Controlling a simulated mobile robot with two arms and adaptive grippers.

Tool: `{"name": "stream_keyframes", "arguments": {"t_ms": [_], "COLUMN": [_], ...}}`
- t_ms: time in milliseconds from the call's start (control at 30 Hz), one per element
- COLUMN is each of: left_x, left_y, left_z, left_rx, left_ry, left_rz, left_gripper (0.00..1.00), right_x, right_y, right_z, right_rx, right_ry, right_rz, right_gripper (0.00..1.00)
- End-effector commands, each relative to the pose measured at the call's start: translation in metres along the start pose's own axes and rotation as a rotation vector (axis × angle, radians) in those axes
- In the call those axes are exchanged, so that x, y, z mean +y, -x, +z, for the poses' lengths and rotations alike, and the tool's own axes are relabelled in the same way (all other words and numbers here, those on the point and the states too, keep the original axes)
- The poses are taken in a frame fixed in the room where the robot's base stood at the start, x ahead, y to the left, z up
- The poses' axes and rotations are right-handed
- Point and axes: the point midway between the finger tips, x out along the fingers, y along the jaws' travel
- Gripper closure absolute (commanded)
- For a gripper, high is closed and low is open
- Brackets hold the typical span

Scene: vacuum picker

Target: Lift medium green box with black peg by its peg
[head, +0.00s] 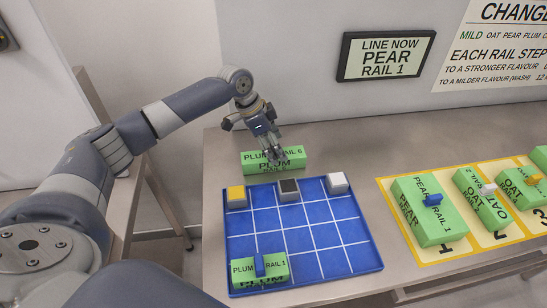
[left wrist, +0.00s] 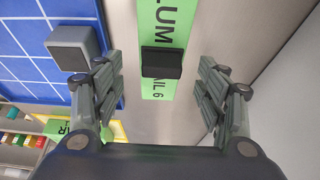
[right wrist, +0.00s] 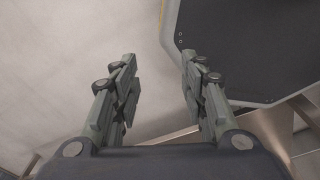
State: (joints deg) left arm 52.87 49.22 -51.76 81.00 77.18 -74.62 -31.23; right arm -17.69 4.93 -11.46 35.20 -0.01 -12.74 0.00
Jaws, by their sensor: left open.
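The green box with the black peg (head: 291,164) lies behind the blue tray in the head view, lettered PLUM and RAIL 6. In the left wrist view the box's green top (left wrist: 165,22) and its black peg (left wrist: 161,62) show. My left gripper (head: 274,152) is open just above this box, with its fingers apart on either side of the peg and not touching it in the left wrist view. In the head view the gripper hides the peg. My right gripper (right wrist: 157,75) is open and empty in the right wrist view; it is not in the head view.
The blue gridded tray (head: 305,235) holds yellow (head: 236,193), black (head: 288,187) and white (head: 337,180) topped blocks along its back edge, and a green box (head: 244,270) at its front left. Several green pegged boxes stand on a yellow-edged mat (head: 463,246) at right. A wall lies behind.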

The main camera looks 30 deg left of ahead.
Motion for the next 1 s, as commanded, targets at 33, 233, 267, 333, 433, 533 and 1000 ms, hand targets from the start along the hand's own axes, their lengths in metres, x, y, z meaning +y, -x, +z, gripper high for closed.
{"name": "stream_keyframes", "arguments": {"t_ms": [33, 233, 267, 333, 433, 533, 1000], "left_x": [0.000, 0.002, 0.001, 0.001, 0.001, 0.000, 0.000], "left_y": [-0.003, -0.030, -0.036, -0.044, -0.051, -0.052, -0.051], "left_z": [0.001, 0.006, 0.006, 0.005, 0.006, 0.007, 0.006], "left_rx": [-0.002, -0.003, -0.002, -0.001, -0.001, 0.000, 0.000], "left_ry": [0.001, 0.002, 0.002, 0.001, 0.000, 0.000, 0.000], "left_rz": [0.002, 0.003, 0.003, 0.002, 0.000, -0.001, -0.001], "left_gripper": [0.33, 0.33, 0.33, 0.33, 0.33, 0.33, 0.85], "right_x": [0.000, 0.001, 0.000, -0.001, -0.005, -0.007, -0.006], "right_y": [0.003, 0.019, 0.018, 0.019, 0.020, 0.019, 0.019], "right_z": [-0.003, -0.016, -0.018, -0.019, -0.019, -0.019, -0.013], "right_rx": [0.005, 0.024, 0.026, 0.028, 0.028, 0.026, 0.016], "right_ry": [0.000, -0.001, -0.001, -0.002, -0.004, -0.005, -0.004], "right_rz": [0.000, 0.001, 0.000, -0.002, -0.006, -0.008, -0.007], "right_gripper": [0.60, 0.60, 0.60, 0.60, 0.60, 0.60, 0.60]}}
